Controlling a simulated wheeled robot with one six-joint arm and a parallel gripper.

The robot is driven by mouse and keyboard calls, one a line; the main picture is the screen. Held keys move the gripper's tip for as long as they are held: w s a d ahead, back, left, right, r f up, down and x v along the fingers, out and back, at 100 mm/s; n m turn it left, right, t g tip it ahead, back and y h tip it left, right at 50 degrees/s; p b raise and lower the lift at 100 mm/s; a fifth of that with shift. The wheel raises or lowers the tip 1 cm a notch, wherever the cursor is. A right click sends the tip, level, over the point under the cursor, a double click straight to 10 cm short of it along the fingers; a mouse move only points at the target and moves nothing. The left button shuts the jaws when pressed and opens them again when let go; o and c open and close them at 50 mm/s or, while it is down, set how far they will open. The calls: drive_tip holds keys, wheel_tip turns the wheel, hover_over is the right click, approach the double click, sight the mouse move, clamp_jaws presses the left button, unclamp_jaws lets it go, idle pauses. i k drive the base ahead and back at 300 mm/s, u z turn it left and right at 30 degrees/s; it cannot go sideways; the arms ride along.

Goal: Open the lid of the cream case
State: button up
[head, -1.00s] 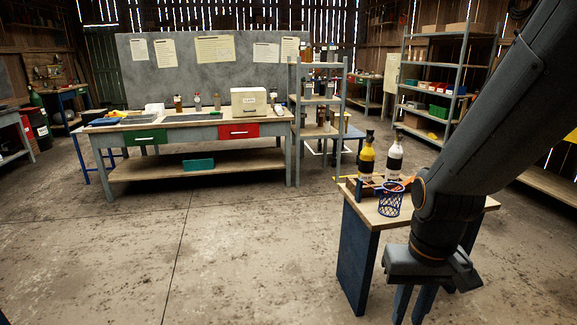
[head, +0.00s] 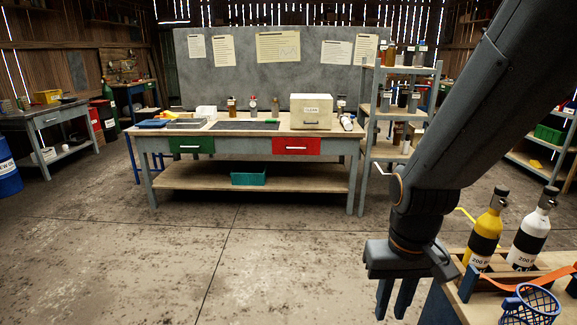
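The cream case (head: 311,112) stands on the right part of the long workbench (head: 250,133), against the grey board. It is a box with a small label on its front, and its lid looks closed. My gripper (head: 396,300) hangs fingers down in the right foreground, well in front of the bench and far from the case. Its two dark fingers are apart with a gap between them, and nothing shows in the gap.
A small table (head: 452,290) at the lower right holds a yellow bottle (head: 486,232), a white bottle (head: 531,235) and a blue basket (head: 530,304). A shelf rack (head: 367,150) stands right of the bench. The floor (head: 200,250) before the bench is clear.

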sight(307, 111)
drive_tip(key=u, duration=0.1)
drive_tip(key=i, duration=3.7)
drive_tip(key=z, duration=0.2)
